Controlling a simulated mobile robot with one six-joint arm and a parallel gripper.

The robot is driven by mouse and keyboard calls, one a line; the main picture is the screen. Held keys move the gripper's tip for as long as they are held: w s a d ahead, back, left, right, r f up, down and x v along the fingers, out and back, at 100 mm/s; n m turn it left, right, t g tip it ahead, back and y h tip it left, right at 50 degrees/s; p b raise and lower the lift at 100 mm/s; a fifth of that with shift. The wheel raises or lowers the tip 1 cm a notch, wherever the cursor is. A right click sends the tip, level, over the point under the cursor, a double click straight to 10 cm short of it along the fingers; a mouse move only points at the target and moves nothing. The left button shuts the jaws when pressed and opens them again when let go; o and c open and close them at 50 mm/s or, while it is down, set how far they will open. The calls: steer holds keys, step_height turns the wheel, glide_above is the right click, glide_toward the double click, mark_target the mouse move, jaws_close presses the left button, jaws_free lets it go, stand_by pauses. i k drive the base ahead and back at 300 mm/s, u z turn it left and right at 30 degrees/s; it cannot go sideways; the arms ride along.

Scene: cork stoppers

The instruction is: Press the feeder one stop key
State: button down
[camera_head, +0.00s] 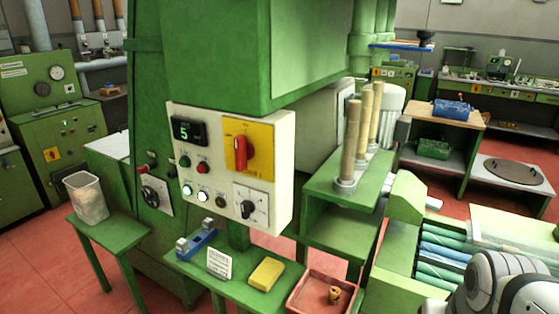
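A cream control panel (276,196) is fixed to the green machine at the middle of the view. A red button (203,168) sits beside a green button (185,162) below a dark display (187,131) reading "5". Below them are two white lit buttons and a dark button (221,202). I see no readable labels, so I cannot tell which is the feeder one stop key. White rounded links of my arm show at the lower right, well apart from the panel. My gripper is not in view.
The panel also carries a red rotary switch (241,154) on a yellow plate and a black knob (248,208). Below, a green shelf holds a blue-and-grey item, a sign, a yellow block (266,274) and a red tray (306,302). Upright cork-coloured rods (351,140) stand to the right.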

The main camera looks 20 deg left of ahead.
mark_target(201, 169)
steer(key=z, duration=0.15)
steer(key=k, duration=1.3)
steer(key=u, duration=0.45)
steer(key=i, duration=1)
steer(key=u, duration=0.05)
